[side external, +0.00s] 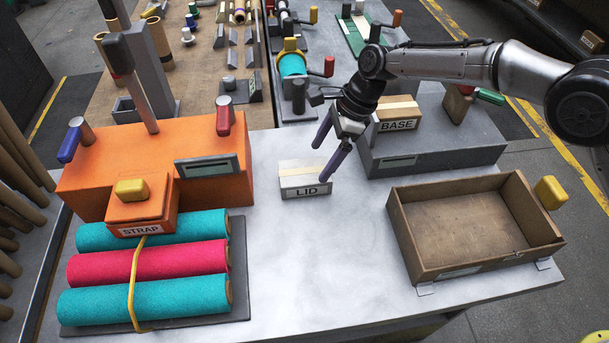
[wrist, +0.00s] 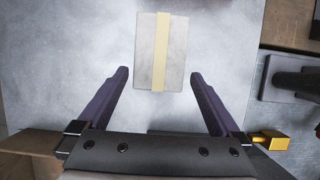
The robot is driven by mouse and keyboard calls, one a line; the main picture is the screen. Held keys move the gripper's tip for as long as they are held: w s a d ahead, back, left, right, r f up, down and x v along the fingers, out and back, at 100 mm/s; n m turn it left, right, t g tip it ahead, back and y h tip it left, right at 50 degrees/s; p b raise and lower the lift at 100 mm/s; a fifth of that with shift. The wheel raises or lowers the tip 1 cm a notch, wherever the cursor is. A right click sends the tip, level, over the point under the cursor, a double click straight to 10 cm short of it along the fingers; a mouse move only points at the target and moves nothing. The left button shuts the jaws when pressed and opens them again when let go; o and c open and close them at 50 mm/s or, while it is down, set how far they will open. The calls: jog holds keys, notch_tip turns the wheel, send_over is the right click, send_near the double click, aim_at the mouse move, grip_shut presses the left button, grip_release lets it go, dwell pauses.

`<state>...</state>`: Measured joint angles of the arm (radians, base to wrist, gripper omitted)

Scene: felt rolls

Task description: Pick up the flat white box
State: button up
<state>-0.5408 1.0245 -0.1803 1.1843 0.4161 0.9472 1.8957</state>
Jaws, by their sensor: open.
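The flat white box (side external: 300,170) lies on the pale worktop, with a tan strip across its top and a front label reading LID. In the wrist view the box (wrist: 145,50) is ahead of my fingers, its near edge close to the line between the fingertips. My gripper (side external: 326,158) is open and empty, tilted, with its purple fingers beside and above the right part of the box in the side view. In the wrist view my gripper (wrist: 160,76) has its fingers spread wider than the box. I cannot tell the exact height gap.
An empty brown tray (side external: 402,235) stands at the right. A similar box labelled BASE (side external: 397,125) is at a grey machine (side external: 440,155) behind. An orange machine (side external: 225,195) and strapped felt rolls (side external: 150,264) fill the left. The middle front of the worktop is clear.

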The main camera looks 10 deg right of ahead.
aim_at(311, 169)
jog(key=shift+x, duration=3.1)
jog(key=shift+a, duration=0.15)
jog(key=shift+r, duration=0.1)
jog(key=c, duration=1.5)
jog(key=shift+r, duration=0.5)
jog(key=shift+c, duration=0.2)
notch_tip(311, 169, up, 2)
jog(key=shift+r, duration=0.1)
jog(key=s+d+r, duration=0.9)
jog(key=s, duration=0.2)
jog(key=shift+r, duration=0.4)
